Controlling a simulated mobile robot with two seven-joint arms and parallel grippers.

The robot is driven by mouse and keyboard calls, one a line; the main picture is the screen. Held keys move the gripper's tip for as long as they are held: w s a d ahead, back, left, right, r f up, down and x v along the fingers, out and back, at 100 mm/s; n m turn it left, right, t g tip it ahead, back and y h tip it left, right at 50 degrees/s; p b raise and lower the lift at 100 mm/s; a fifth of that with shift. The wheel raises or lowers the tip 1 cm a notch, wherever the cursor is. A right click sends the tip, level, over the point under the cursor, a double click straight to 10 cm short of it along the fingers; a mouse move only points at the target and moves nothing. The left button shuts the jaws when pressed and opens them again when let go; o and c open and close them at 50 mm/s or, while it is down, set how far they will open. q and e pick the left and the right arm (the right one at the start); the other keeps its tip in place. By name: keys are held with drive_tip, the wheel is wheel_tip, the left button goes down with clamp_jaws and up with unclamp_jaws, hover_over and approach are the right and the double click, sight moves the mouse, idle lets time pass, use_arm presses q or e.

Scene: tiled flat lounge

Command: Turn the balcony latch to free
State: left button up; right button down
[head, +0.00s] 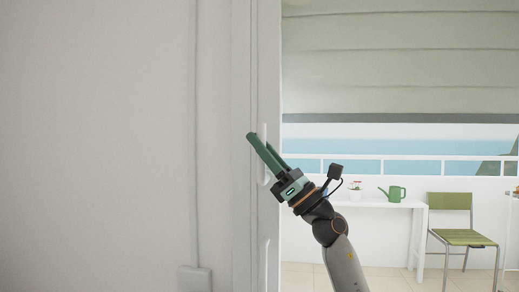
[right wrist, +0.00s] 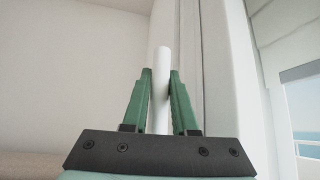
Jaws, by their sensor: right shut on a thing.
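The balcony latch (head: 263,129) is a slim white upright handle on the white door frame, left of the glass opening in the head view. It also shows in the right wrist view as a white rounded bar (right wrist: 161,56) standing between the fingers. My right gripper (head: 257,140), with green fingers, comes up from the lower right and is shut on the latch. In the right wrist view its fingers (right wrist: 161,74) lie on either side of the bar. The fingers hide part of the latch in the head view. My left gripper is not in view.
A plain white wall (head: 95,140) fills the left, with a small pale box (head: 195,279) low on it. Beyond the opening are a white table (head: 375,203) with a green watering can (head: 394,193), a green chair (head: 461,236), a railing (head: 440,158) and a blind (head: 400,60).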

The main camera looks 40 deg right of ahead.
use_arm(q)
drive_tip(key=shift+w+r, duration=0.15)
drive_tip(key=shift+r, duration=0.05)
use_arm(e)
drive_tip(key=c, duration=0.7)
unclamp_jaws()
drive_tip(key=shift+s+d+f, duration=0.15)
drive_tip(key=shift+f, duration=0.1)
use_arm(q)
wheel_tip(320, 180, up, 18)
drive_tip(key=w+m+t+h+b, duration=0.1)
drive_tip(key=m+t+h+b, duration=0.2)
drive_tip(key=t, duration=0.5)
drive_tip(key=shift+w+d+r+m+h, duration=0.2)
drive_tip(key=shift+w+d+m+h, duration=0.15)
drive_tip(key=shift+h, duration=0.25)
use_arm(e)
drive_tip(key=v, duration=1.2)
